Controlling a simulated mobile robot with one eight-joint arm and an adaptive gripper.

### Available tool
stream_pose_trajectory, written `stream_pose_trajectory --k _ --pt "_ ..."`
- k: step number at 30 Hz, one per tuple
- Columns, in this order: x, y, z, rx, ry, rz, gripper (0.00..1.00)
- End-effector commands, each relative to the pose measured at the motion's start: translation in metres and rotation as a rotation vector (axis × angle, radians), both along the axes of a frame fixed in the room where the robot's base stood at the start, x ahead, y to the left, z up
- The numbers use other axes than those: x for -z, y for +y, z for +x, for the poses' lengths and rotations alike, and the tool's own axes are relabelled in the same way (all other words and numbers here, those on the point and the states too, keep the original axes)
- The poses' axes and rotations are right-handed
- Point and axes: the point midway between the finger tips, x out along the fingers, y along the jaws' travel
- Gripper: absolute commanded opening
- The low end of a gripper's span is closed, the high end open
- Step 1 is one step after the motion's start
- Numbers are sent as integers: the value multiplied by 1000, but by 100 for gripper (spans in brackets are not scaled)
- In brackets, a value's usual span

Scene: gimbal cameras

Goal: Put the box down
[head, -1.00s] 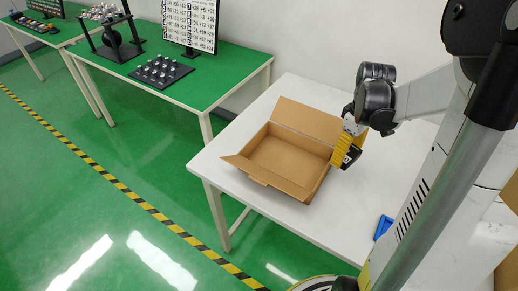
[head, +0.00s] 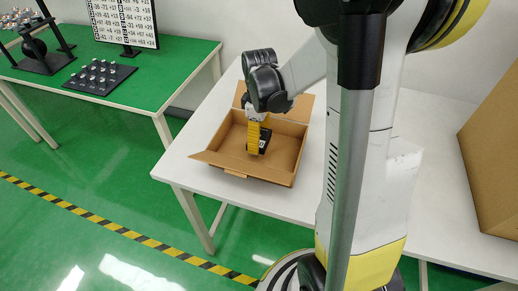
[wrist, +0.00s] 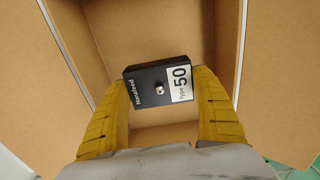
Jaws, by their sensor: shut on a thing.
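A small black box (wrist: 159,86) with a white "Type 50" label and a silver knob is between the yellow fingers of my gripper (wrist: 163,100). In the head view, my gripper (head: 258,140) points down into an open cardboard box (head: 284,172) on the white table, with the black box (head: 264,141) at its fingertips. My gripper is shut on the black box. The cardboard walls and floor (wrist: 158,28) surround it in the wrist view. I cannot tell whether the black box touches the cardboard floor.
The white table (head: 205,174) has bare room left of the cardboard box. A large cardboard carton (head: 490,150) stands at the right. A green table (head: 150,88) with a black tray of small parts (head: 100,76) is at the left. My arm column hides part of the white table.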

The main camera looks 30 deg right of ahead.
Motion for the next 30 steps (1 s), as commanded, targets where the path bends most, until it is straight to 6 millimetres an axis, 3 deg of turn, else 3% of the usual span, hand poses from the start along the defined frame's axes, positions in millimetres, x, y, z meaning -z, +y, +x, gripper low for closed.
stream_pose_trajectory --k 9,20,21,22,23,30 --pt "41 0 0 1 0 0 36" --pt "44 0 0 1 0 0 36" --pt "43 0 0 1 0 0 83" --pt "43 0 0 1 0 0 92" --pt "43 0 0 1 0 0 98" --pt "42 0 0 1 0 0 98"
